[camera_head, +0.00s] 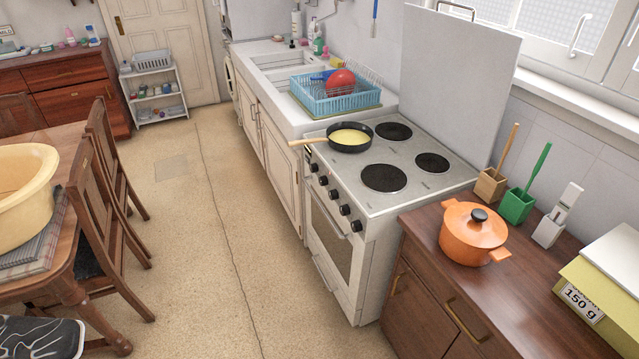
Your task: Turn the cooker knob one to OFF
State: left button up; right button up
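A white cooker (405,203) stands against the wall right of the middle in the head view. Its top has several dark round hotplates. A row of small black knobs (334,195) runs along the front edge of the cooker. I cannot read their markings or their settings, and cannot tell which is knob one. Neither of my grippers is in view.
An orange pot (473,233) stands on the brown counter (425,240) right of the cooker. A blue dish rack (336,100) is beyond the cooker. Chairs (105,190) and a table (75,150) stand at the left. The floor (220,230) between is clear.

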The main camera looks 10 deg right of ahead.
aim_at(322, 181)
jog(key=i+j+u, duration=0.1)
jog(key=i+u, duration=0.35)
jog(key=i, duration=1.75)
jog(key=i+z, duration=0.35)
jog(key=i+j+z, duration=0.65)
jog(key=i, duration=0.15)
jog(key=i+j+z, duration=0.15)
jog(key=z, duration=0.25)
jog(key=i+j+z, duration=0.2)
jog(key=z, duration=0.2)
jog(key=i+j+z, duration=0.1)
jog(key=j+z, duration=0.15)
jog(key=z, duration=0.15)
jog(key=i+j+z, duration=0.1)
jog(key=j+z, duration=0.6)
jog(key=j, duration=0.2)
jog(key=j+z, duration=0.35)
jog(key=j, duration=0.15)
